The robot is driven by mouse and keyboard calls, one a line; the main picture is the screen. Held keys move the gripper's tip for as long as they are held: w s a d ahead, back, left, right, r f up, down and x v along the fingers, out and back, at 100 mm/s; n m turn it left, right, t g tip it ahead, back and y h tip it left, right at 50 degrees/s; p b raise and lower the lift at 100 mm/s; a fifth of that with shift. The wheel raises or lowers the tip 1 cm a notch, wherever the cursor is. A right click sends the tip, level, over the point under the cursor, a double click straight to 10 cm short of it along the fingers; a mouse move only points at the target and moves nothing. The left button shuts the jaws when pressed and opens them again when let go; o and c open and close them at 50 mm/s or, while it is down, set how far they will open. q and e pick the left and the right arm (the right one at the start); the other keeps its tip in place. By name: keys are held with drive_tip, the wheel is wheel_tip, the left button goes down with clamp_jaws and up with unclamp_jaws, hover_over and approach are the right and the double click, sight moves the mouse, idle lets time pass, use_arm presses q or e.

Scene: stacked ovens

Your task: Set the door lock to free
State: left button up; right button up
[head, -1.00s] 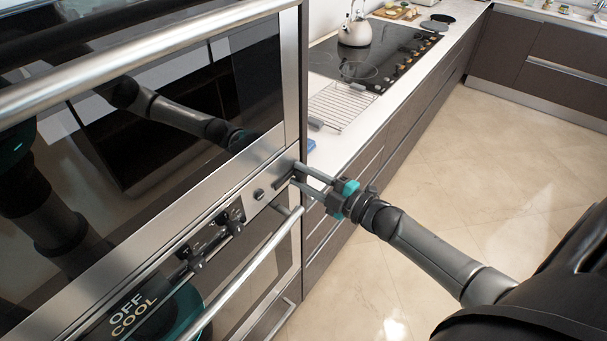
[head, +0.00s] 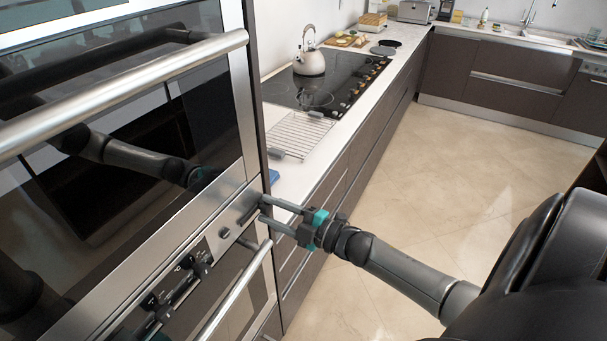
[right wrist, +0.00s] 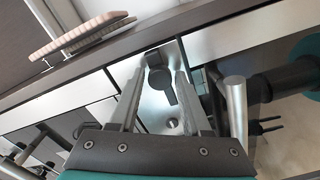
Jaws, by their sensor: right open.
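The door lock is a small dark lever (right wrist: 162,84) on a metal plate in the right wrist view. It has a rounded head and a narrower tail. In the head view the lock (head: 247,214) sits at the right end of the steel control panel between the two ovens, partly hidden by my fingers. My right gripper (head: 262,210) is open, its fingertips at the panel's right end. In the right wrist view my right gripper (right wrist: 160,72) has one finger on each side of the lever. I cannot tell whether they touch it. My left gripper is not in view.
The upper oven's handle (head: 130,85) and the lower oven's handle (head: 238,290) stick out above and below the panel. A round button (head: 225,233) is left of the lock. A wire rack (head: 300,135) and a kettle (head: 308,62) stand on the counter. The floor is clear.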

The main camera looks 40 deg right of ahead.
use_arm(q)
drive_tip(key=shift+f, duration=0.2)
use_arm(e)
drive_tip(key=v, duration=1.4)
drive_tip(key=shift+s, duration=0.15)
drive_tip(key=shift+d, duration=0.1)
drive_tip(key=s+f+m+g+h+b, duration=0.3)
drive_tip(key=s+f+m+h, duration=0.15)
drive_tip(key=f, duration=1.05)
drive_tip(key=s+f+m+g+h+b, duration=0.3)
drive_tip(key=f+m, duration=0.3)
drive_tip(key=f, duration=1)
use_arm(q)
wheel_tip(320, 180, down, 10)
drive_tip(key=b, duration=0.5)
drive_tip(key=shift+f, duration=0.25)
use_arm(e)
drive_tip(key=s+a+f+m+g, duration=0.2)
drive_tip(key=s+a+f+g, duration=0.2)
drive_tip(key=s+a+f, duration=0.3)
drive_tip(key=s+a+f+m+g, duration=0.2)
drive_tip(key=s+a+f+g, duration=0.3)
drive_tip(key=s+f, duration=0.8)
drive_tip(key=shift+s+a+f+g+y, duration=0.3)
drive_tip(key=shift+s+a+f+y, duration=0.05)
drive_tip(key=shift+a, duration=0.6)
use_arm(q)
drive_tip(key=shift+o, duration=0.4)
